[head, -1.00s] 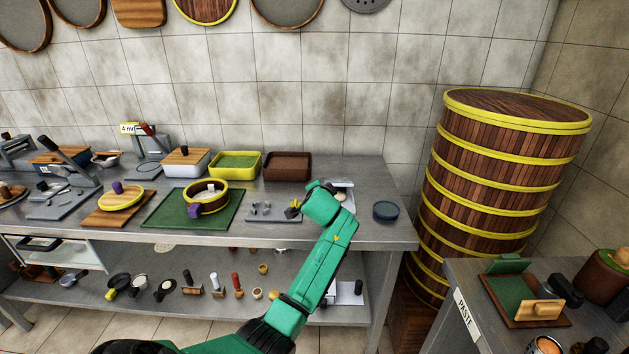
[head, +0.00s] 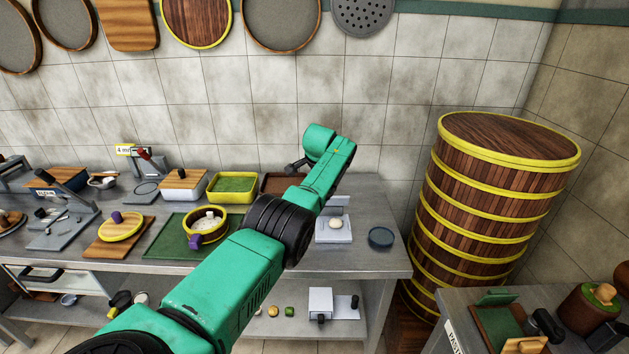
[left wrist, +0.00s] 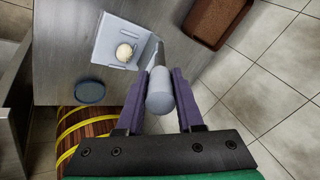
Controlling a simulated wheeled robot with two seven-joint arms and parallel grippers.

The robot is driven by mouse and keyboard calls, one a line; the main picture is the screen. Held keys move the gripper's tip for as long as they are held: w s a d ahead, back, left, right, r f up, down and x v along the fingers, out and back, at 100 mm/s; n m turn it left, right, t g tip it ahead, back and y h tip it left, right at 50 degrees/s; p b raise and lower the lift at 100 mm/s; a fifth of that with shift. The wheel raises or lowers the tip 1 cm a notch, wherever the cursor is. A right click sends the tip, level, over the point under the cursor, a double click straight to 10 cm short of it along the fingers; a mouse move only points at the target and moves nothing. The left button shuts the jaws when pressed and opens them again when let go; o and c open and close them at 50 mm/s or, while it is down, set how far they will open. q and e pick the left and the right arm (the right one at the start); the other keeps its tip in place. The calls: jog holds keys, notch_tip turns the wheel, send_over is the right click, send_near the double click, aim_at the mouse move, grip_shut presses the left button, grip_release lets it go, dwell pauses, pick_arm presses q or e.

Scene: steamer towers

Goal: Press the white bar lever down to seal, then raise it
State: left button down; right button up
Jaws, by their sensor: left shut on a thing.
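The sealing device shows in the head view as a pale grey plate (head: 333,236) near the table's right end, with a round cream ball (head: 336,223) on it. The left wrist view shows the same plate (left wrist: 106,38) and ball (left wrist: 125,52). In that view my left gripper (left wrist: 161,76) has its purple fingers on either side of the rounded end of the white bar lever (left wrist: 160,98), shut on it. The lever stands up toward the wrist camera, clear of the ball. In the head view my arm hides the gripper and lever. My right gripper is out of view.
A blue round dish (head: 381,237) lies right of the plate. A brown bin (head: 277,183) and a yellow-rimmed bin (head: 232,187) stand at the back. A tall steamer tower (head: 497,215) stands right of the table. A second table with tools is at lower right.

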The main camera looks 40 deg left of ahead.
pick_arm(q)
jog(key=shift+r, duration=0.2)
jog(key=shift+w, duration=0.1)
jog(key=shift+a, duration=0.1)
jog(key=c, duration=0.5)
grip_release()
jog(key=shift+w, duration=0.1)
jog(key=shift+c, duration=0.2)
jog(key=shift+f, duration=0.15)
jog(key=shift+w+a, duration=0.1)
